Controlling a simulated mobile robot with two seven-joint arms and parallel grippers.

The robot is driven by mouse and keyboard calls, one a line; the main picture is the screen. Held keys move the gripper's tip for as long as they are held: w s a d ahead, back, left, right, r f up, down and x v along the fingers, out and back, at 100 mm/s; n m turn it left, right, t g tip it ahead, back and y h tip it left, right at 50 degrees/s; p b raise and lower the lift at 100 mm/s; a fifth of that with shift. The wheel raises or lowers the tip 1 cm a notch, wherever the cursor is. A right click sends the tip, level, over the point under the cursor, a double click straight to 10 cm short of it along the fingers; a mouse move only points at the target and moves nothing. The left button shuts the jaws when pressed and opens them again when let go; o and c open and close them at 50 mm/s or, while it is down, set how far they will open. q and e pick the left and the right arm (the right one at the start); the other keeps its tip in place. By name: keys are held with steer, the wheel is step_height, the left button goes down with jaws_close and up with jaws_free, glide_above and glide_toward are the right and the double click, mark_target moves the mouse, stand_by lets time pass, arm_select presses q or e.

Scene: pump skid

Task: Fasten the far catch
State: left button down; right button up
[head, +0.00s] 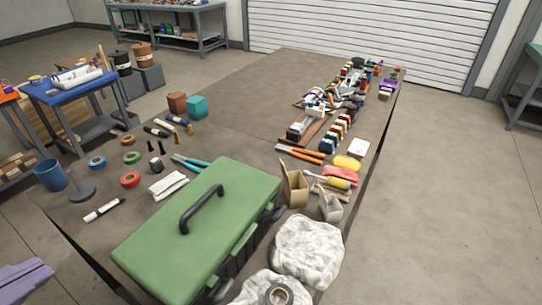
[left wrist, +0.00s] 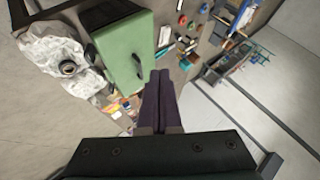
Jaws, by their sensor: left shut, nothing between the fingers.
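A green toolbox (head: 195,222) with a black handle (head: 201,208) stands on the table, its lid down. Dark catches sit along its right-hand side; the far catch (head: 277,187) is near the far corner. It is too small to tell whether it is fastened. My left gripper (head: 45,269) shows purple at the lower left edge of the head view, well apart from the toolbox. In the left wrist view its fingers (left wrist: 160,75) are together and empty, with the toolbox (left wrist: 122,48) beyond them. That view does not show the far catch clearly. My right gripper is not in view.
White crumpled cloths (head: 306,250) lie right beside the catch side, with a roll of tape (head: 279,294) on the nearer one. Small cartons (head: 295,183) stand by the far corner. A marker (head: 103,210), tape rolls and a blue cup (head: 50,175) are at left.

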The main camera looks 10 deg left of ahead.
arm_select(q)
steer(key=w+d+f+m+t+b, duration=0.1)
steer(key=d+f+m+t+b, duration=0.15)
steer(key=f+b, duration=0.7)
steer(key=w+d+f+m+t+b, duration=0.15)
steer(key=f+m+t+b, duration=0.35)
steer(key=b, duration=0.7)
steer(key=s+d+f+m+t+h+b, duration=0.1)
steer(key=d+f+m+h+b, duration=0.2)
steer(key=f+b, duration=0.4)
steer(key=s+d+f+m+t+h+b, duration=0.1)
steer(key=d+f+m+b, duration=0.4)
steer(key=b, duration=0.7)
step_height(320, 180, down, 2)
steer(key=s+d+h, duration=0.1)
steer(key=d+h, duration=0.1)
steer(key=shift+s+d+h, duration=0.15)
steer(key=shift+d+h, duration=0.1)
steer(key=shift+h, duration=0.15)
steer(key=w+a+p, duration=0.2)
steer(key=w+p, duration=0.1)
steer(key=w, duration=0.8)
steer(key=shift+w+a+r+p, duration=0.25)
steer(key=shift+r+p, duration=0.05)
steer(key=shift+p, duration=0.1)
